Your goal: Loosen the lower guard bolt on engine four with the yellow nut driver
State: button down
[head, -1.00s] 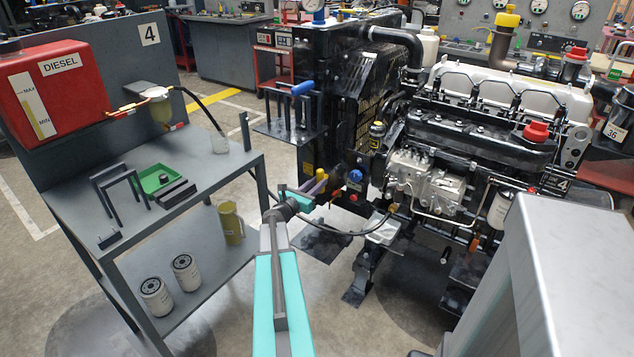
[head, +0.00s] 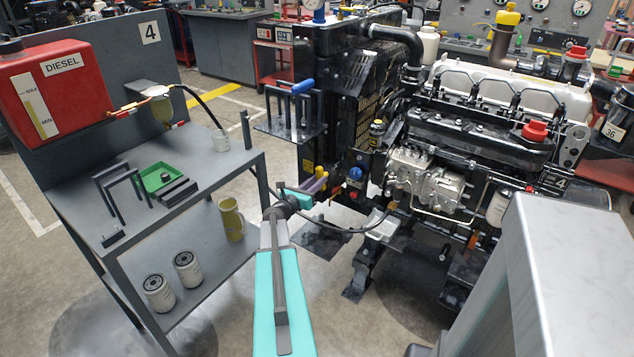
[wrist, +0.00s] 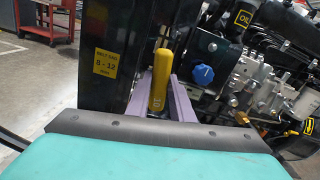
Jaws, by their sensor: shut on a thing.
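My gripper (head: 315,183) has purple fingers and is shut on the yellow nut driver (head: 321,172), low in front of the black radiator end of engine four (head: 440,150). In the wrist view the driver's yellow handle (wrist: 158,80) stands nearly upright between the two fingers (wrist: 157,98). The driver's tip is hidden from both views. I cannot make out the lower guard bolt; the fingers and handle cover the area ahead.
A blue knob (wrist: 204,74) and pump fittings are close right of the driver. A tool rack (head: 290,128) is above my gripper. A black hose (head: 350,229) passes by my arm. A grey shelf cart (head: 215,165) with a red diesel tank (head: 60,90) stands left.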

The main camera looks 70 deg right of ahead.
jog(key=shift+v, duration=0.85)
dwell(0.5)
jog(key=b+v, duration=0.1)
jog(key=v, duration=0.6)
dwell(0.5)
jog(key=shift+r, duration=0.1)
dwell(0.3)
